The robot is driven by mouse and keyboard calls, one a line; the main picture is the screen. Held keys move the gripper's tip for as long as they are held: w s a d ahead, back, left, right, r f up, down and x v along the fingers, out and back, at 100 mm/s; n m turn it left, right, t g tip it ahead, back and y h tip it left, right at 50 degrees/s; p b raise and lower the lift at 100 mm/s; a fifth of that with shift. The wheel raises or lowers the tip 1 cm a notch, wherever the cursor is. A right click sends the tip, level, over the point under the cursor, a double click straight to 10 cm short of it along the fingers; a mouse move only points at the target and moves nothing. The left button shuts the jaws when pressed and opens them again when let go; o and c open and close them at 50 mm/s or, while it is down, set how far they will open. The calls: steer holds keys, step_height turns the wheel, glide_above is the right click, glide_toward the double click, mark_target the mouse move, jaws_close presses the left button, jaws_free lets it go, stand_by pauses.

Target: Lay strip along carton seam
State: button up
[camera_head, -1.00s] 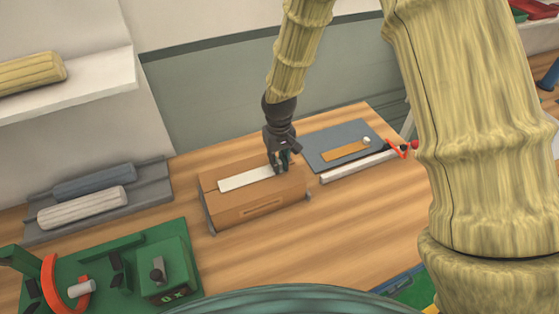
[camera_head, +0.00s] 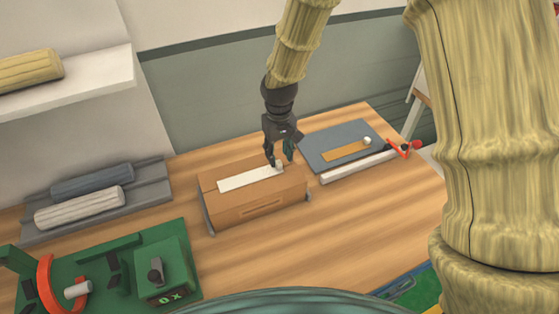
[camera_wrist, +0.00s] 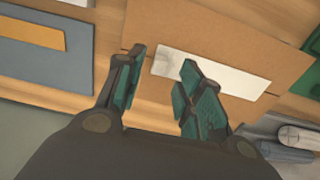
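A white strip (camera_head: 245,180) lies flat along the top of the brown carton (camera_head: 262,208). A small pale knob (camera_head: 279,166) shows at its right end. My gripper (camera_head: 280,163) is just above that end, fingers spread. In the wrist view my gripper (camera_wrist: 160,85) has its two green-padded fingers apart, with nothing seen held between them. The strip (camera_wrist: 215,74) there runs from behind the fingers across the carton (camera_wrist: 240,30). The knob is not visible there. The seam under the strip is mostly covered.
A grey board (camera_head: 325,150) with an orange strip (camera_head: 345,151) and a white bar (camera_head: 355,168) lie right of the carton. A grey rack (camera_head: 155,188) with rolls is at left. A green fixture (camera_head: 205,285) stands front left. Wood right of the carton's front is clear.

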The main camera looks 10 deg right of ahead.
step_height(320, 180, up, 8)
steer(key=b, duration=0.2)
steer(key=shift+r, duration=0.2)
stand_by(0.6)
